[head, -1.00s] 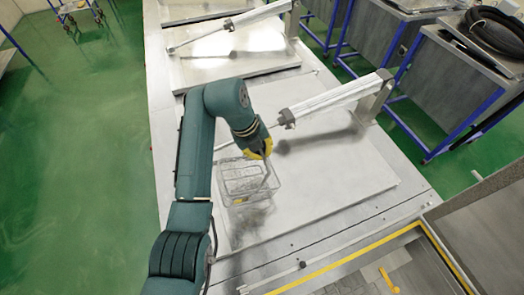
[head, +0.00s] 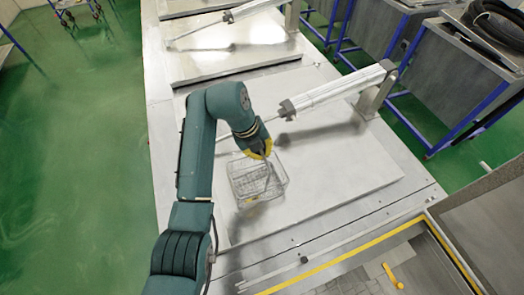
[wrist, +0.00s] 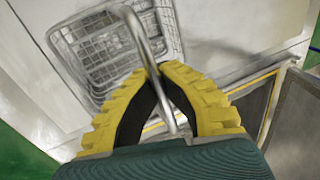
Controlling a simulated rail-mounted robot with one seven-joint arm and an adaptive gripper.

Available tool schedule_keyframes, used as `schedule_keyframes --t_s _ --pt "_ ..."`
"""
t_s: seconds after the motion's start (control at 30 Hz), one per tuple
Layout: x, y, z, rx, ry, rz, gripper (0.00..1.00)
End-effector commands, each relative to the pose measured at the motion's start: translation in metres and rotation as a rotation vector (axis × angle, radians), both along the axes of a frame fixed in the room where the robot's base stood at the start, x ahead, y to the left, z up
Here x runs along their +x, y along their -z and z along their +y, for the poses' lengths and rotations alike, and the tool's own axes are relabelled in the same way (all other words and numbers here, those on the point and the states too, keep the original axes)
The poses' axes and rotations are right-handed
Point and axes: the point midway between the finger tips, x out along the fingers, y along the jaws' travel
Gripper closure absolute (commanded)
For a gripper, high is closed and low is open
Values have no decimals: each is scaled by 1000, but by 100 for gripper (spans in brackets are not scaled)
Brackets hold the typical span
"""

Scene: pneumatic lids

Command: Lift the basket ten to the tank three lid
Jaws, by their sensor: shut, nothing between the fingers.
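The wire basket (head: 246,181) is over the near flat metal lid (head: 335,170), close to its left edge. I cannot tell whether it rests on the lid or hangs just above it. Its metal handle stands up to my gripper (head: 264,153). In the wrist view the yellow fingers of my gripper (wrist: 160,70) are shut, tips together. The bent handle (wrist: 143,38) passes through the gap behind the fingertips, not pinched. The basket (wrist: 100,50) shows beyond the fingers, seemingly empty. No number is readable on basket or lid.
A pneumatic cylinder (head: 338,92) slopes over the near lid from a bracket at right. Another lid (head: 235,58) with its cylinder lies behind. An open yellow-edged pit (head: 345,262) is at the front right. Blue-framed stands (head: 450,85) are at right.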

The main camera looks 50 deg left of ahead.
Motion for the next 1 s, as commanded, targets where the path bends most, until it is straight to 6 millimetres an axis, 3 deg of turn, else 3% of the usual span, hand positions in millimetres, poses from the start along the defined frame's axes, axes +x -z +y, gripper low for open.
schedule_keyframes --t_s 0.47,0.5,0.7,1.0 --pt "0 5 0 1 1 -1 100" --pt "0 5 0 1 1 -1 99" --pt "0 5 0 0 0 -1 63" --pt "-1 4 0 -1 0 0 63"
